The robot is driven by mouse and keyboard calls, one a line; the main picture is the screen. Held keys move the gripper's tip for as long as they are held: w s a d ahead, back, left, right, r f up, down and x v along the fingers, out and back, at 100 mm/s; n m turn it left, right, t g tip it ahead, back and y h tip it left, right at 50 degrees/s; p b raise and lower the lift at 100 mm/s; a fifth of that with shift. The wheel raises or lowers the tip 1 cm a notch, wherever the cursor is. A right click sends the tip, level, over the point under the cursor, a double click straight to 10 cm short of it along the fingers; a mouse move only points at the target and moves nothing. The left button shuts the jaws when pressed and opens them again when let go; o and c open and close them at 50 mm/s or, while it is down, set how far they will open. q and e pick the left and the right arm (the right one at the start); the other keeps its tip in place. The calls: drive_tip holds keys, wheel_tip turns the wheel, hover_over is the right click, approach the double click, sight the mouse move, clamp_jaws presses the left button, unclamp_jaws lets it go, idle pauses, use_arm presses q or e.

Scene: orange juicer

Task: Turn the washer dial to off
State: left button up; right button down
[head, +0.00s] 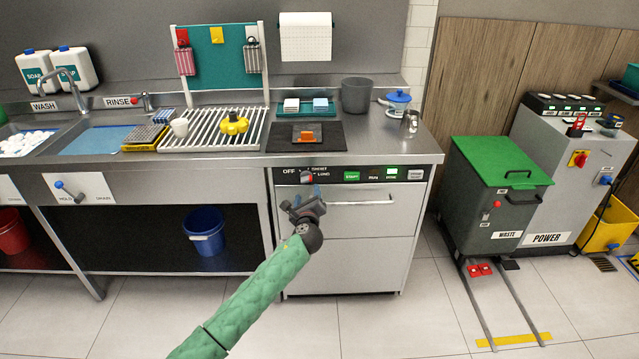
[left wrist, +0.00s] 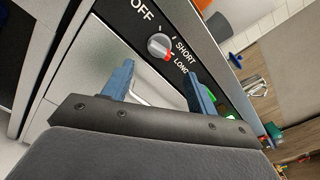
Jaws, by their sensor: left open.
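The washer (head: 346,235) is a grey front-loading unit under the counter, with a black control strip along its top. Its dial (left wrist: 158,45) is a round grey knob with a red pointer, which points at LONG in the left wrist view; OFF and SHORT are the other labels. The dial also shows small and red in the head view (head: 306,177). My left gripper (head: 302,199) is just below the dial, in front of the washer. Its two blue fingers (left wrist: 156,72) are apart and empty, with the dial beyond and between their tips. My right gripper is not in view.
A horizontal handle (head: 362,202) crosses the washer front beside my left gripper. The green start button (head: 352,176) is right of the dial. The steel counter (head: 385,150) overhangs above. Free floor lies between the washer and the green-lidded waste bin (head: 495,205).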

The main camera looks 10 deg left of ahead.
sight(306, 182)
use_arm(q)
drive_tip(key=w+m, duration=0.1)
drive_tip(key=w, duration=0.1)
drive_tip(key=w+a+m, duration=0.1)
drive_tip(key=w, duration=0.1)
drive_tip(key=w+a+m+p, duration=0.1)
drive_tip(key=shift+w+r+m, duration=0.1)
drive_tip(key=shift+w+m, duration=0.3)
drive_tip(key=shift+x, duration=0.9)
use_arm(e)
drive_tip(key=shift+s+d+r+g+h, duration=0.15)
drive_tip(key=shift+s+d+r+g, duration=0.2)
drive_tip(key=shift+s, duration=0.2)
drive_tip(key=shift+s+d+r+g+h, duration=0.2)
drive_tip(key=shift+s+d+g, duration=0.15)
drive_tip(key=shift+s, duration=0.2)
use_arm(q)
drive_tip(key=c, duration=1)
